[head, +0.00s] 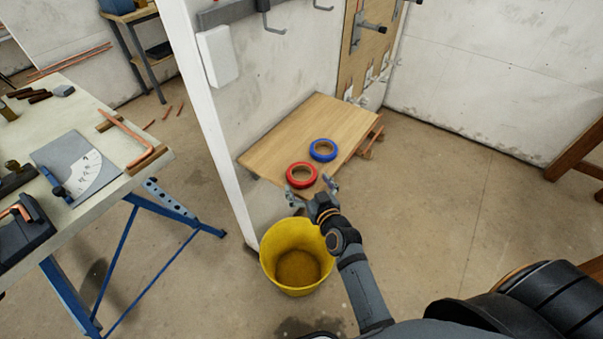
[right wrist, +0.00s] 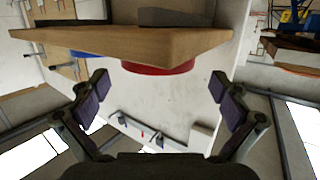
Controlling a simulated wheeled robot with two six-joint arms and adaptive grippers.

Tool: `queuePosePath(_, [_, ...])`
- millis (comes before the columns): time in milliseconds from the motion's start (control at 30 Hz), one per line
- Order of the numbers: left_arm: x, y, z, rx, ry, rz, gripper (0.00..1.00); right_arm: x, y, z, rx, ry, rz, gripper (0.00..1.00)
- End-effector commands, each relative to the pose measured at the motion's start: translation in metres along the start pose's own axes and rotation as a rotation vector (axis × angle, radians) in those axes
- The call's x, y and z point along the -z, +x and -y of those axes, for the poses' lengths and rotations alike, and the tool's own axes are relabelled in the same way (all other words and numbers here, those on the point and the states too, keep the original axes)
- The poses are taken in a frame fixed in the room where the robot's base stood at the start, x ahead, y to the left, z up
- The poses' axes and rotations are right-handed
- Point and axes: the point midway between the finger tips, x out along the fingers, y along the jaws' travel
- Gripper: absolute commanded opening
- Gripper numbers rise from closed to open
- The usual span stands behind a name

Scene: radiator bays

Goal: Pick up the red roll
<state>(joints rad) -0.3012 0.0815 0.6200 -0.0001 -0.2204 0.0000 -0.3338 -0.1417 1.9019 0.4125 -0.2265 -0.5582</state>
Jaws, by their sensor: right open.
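The red roll (head: 301,185) lies flat near the front edge of a wooden board (head: 290,130), with its hole facing up. My right gripper (head: 310,191) is open and empty just in front of the roll, with its fingers spread apart. In the right wrist view, the red roll (right wrist: 158,69) shows between and beyond the open fingertips (right wrist: 160,84), partly hidden by the board's edge (right wrist: 120,40). I see no contact between the fingers and the roll. My left gripper is not in view.
A blue roll (head: 322,158) lies just behind the red one; it also shows in the right wrist view (right wrist: 85,54). A yellow bucket (head: 275,275) stands on the floor below my right gripper. A white partition (head: 205,110) rises left of the board. A workbench (head: 105,190) stands at left.

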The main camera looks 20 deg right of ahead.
Motion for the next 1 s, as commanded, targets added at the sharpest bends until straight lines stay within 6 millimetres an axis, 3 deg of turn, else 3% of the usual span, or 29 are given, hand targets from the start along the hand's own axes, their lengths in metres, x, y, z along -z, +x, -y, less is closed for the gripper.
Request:
queuePosePath(100, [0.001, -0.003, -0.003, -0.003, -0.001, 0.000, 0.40, 0.001, 0.005, -0.001, 0.000, -0.001, 0.001, 1.00])
queuePosePath(400, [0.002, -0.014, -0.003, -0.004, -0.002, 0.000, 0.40, 0.002, 0.050, -0.003, 0.000, -0.001, 0.000, 1.00])
queuePosePath(633, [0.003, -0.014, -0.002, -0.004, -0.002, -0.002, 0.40, 0.000, 0.052, -0.003, 0.000, 0.000, 0.001, 1.00])
queuePosePath(967, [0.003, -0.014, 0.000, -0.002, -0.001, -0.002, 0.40, 0.000, 0.052, -0.003, 0.000, 0.000, 0.001, 0.56])
queuePosePath(1000, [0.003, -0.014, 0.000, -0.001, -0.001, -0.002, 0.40, 0.000, 0.052, -0.003, 0.000, 0.000, 0.001, 0.56])
